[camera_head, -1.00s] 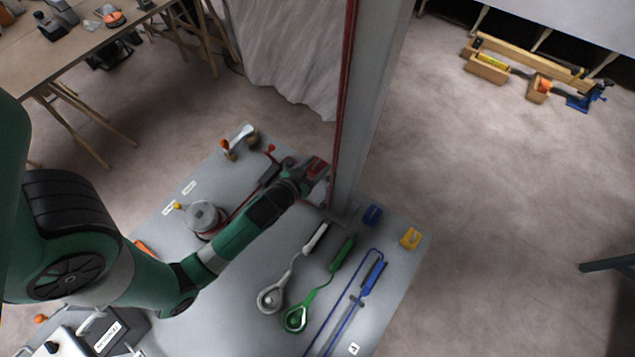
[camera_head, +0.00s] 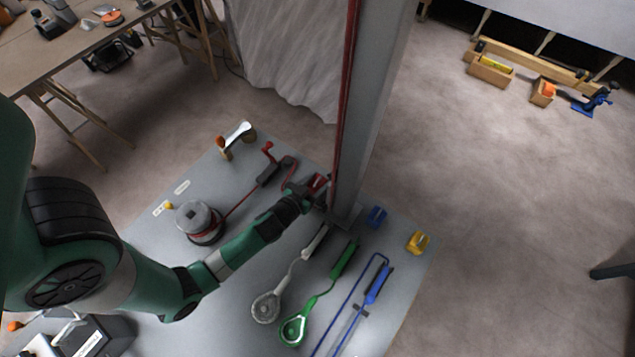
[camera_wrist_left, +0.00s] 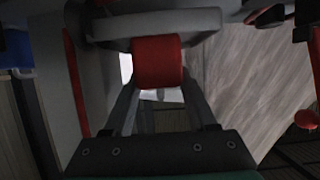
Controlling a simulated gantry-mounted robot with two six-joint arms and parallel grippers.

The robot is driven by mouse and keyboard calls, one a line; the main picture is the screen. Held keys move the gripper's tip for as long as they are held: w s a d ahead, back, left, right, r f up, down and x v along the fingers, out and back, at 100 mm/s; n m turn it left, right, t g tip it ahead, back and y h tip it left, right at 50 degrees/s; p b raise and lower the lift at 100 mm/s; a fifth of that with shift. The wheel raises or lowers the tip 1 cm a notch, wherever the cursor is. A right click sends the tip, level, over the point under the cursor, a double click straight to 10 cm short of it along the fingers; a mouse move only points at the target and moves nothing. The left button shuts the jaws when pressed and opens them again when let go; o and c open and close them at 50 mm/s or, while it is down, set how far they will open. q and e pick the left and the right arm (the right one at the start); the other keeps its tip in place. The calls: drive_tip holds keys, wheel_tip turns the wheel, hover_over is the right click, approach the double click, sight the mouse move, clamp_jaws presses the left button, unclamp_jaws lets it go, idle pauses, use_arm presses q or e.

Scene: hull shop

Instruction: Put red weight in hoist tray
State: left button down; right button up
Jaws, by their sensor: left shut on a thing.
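The red weight (camera_head: 318,182) is at the end of my left arm, close to the left side of the tall grey post (camera_head: 372,110). In the left wrist view the red weight (camera_wrist_left: 158,62) sits between the fingers of my left gripper (camera_wrist_left: 160,85), which is shut on it. My left gripper (camera_head: 314,188) is small and partly merged with the weight in the head view. A pale grey curved band (camera_wrist_left: 155,24) lies just beyond the weight in the wrist view; I cannot tell whether it is the hoist tray or whether it touches the weight. My right gripper is not in view.
The grey bench top holds a round grey drum (camera_head: 199,221), a white-handled tool (camera_head: 266,305), a green tool (camera_head: 293,328) and a blue tool (camera_head: 375,286). Blue (camera_head: 376,216) and yellow (camera_head: 418,242) blocks stand right of the post. Open floor lies beyond.

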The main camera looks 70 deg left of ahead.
use_arm(q)
drive_tip(key=shift+c, duration=1)
unclamp_jaws()
drive_tip(key=shift+f, duration=0.1)
drive_tip(key=shift+r, duration=0.25)
drive_tip(key=b+v, duration=0.1)
drive_tip(key=v, duration=1.1)
drive_tip(key=shift+f, duration=0.1)
